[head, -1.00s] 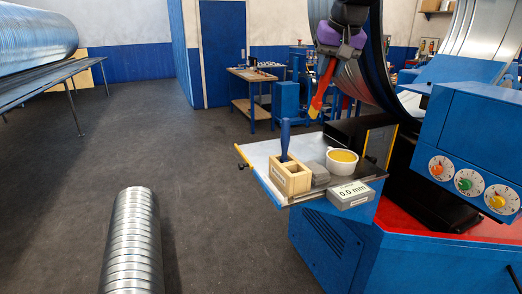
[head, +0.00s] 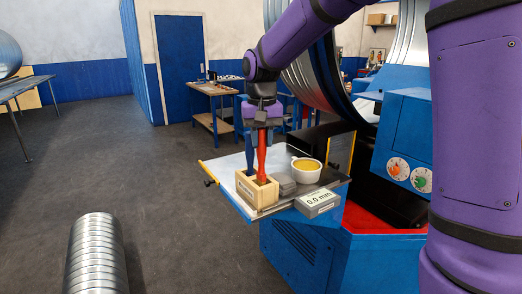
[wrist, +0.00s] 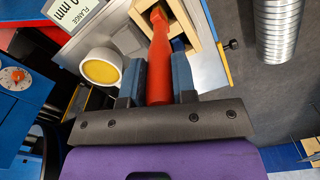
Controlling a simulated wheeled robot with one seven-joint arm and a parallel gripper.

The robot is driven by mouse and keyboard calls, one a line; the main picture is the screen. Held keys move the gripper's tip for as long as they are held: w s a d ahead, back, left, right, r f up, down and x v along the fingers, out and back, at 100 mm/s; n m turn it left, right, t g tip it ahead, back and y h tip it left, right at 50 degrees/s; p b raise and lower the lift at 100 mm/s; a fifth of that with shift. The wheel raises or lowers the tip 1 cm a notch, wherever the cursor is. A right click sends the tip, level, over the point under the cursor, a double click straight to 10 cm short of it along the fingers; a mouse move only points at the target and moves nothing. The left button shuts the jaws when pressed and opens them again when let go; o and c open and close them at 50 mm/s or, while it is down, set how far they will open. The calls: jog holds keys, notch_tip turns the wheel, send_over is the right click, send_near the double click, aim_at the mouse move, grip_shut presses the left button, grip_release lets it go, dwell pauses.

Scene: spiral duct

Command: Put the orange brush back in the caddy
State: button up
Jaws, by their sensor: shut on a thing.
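The orange brush (head: 262,155) has a red-orange handle and stands about upright at the wooden caddy (head: 265,199). Its lower end is hidden behind the caddy's front wall and appears to be inside a compartment. My gripper (head: 262,125) is shut on the upper part of the handle, above the caddy. In the wrist view, the brush (wrist: 159,50) runs between the two blue-grey fingers of my gripper (wrist: 158,75) toward the caddy (wrist: 194,42). A blue-handled tool (head: 249,150) stands in the caddy, just left of the brush.
The caddy sits on a metal shelf (head: 226,180) on the blue machine. Right of it are a grey block (head: 283,184), a white cup with yellow contents (head: 306,171) and a grey gauge box reading 0.0 mm (head: 318,202). A metal duct (head: 95,255) lies on the floor at left.

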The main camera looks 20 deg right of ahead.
aim_at(262, 172)
jog(key=shift+f, duration=1.45)
jog(key=o, duration=0.9)
